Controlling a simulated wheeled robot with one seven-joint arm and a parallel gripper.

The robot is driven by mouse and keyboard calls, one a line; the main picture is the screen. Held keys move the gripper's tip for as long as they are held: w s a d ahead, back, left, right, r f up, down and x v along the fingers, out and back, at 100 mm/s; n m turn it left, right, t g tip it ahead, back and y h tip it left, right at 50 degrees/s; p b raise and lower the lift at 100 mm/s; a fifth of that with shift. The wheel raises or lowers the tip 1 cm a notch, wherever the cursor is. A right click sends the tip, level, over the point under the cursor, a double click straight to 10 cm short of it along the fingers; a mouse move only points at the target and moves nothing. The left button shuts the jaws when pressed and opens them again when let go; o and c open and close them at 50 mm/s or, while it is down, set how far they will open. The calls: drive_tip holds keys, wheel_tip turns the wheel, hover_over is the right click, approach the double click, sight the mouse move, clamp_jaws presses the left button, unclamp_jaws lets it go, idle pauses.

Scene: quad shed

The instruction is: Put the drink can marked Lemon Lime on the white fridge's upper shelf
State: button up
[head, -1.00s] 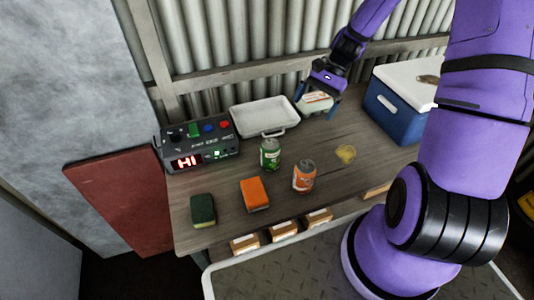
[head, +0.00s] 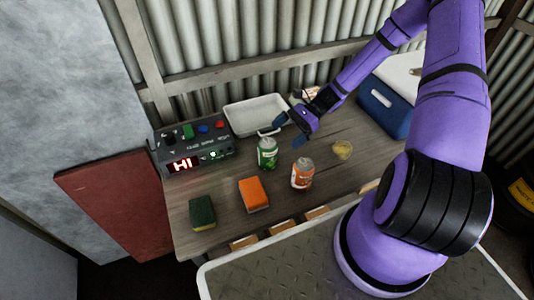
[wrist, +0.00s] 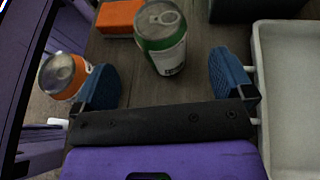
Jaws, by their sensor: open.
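A green and silver can (head: 267,153) stands upright on the wooden bench; its lettering is too small to read. An orange can (head: 302,174) stands to its right and nearer. My gripper (head: 290,130) is open and empty, its blue fingers low behind and to the right of the green can. In the wrist view, the green can (wrist: 165,45) lies ahead, across the gap between my open fingers (wrist: 165,80), not gripped. The orange can (wrist: 62,75) is outside the left finger there. I cannot identify a white fridge or its shelf in these views.
An orange sponge (head: 254,194) and a dark green sponge (head: 202,212) lie at the front of the bench. A control box (head: 193,147) and white tray (head: 246,116) stand behind. A yellowish lump (head: 342,149) and blue cooler (head: 384,106) are to the right.

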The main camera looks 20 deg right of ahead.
sight(259, 153)
drive_tip(key=shift+x, duration=3.95)
drive_tip(key=shift+w+a+r, duration=0.1)
drive_tip(key=shift+r, duration=0.05)
drive_tip(key=c, duration=1.3)
drive_tip(key=shift+r, duration=0.1)
